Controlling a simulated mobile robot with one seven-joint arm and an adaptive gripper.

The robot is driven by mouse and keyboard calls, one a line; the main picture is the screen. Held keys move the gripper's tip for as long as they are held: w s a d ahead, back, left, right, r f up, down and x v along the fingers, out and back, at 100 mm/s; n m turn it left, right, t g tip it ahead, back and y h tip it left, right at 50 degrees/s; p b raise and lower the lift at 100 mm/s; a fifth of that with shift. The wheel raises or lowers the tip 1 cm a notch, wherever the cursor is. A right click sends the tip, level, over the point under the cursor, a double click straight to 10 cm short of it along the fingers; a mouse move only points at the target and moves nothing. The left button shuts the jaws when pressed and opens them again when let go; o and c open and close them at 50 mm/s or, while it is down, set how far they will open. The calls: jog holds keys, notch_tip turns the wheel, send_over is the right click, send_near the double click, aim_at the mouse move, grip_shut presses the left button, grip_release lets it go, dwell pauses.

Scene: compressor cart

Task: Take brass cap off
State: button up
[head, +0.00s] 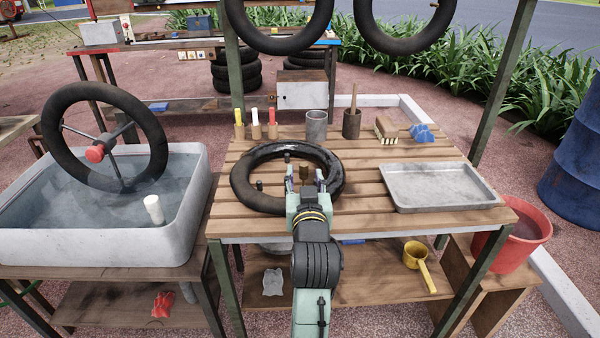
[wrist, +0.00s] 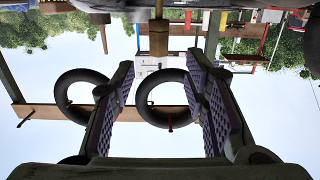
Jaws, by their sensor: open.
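The brass cap (head: 304,171) is a small brown-gold piece by the black inner tube (head: 240,190) on the slatted wooden bench. In the wrist view, which looks upside down, the brass cap (wrist: 158,40) shows at the top centre, beyond the fingertips and lined up with the gap. My gripper (head: 305,183) is open and empty, at the tube's right side, with the cap ahead of its fingers. I cannot tell whether it touches the cap. In the wrist view, both purple ridged finger pads (wrist: 160,85) stand wide apart. Two dark stems (head: 259,186) show at the tube.
A metal tray (head: 438,168) lies on the right of the bench. A water tub (head: 100,245) is at left. Tubes (head: 278,30) hang above.

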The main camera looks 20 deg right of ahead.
aim_at(304, 168)
jog(key=p+x, duration=0.1)
jog(key=x, duration=0.2)
jog(key=p+x, duration=0.1)
jog(key=x, duration=0.2)
jog(key=shift+w+d+f, duration=0.15)
jog(key=shift+w+f, duration=0.1)
grip_shut()
dwell(0.3)
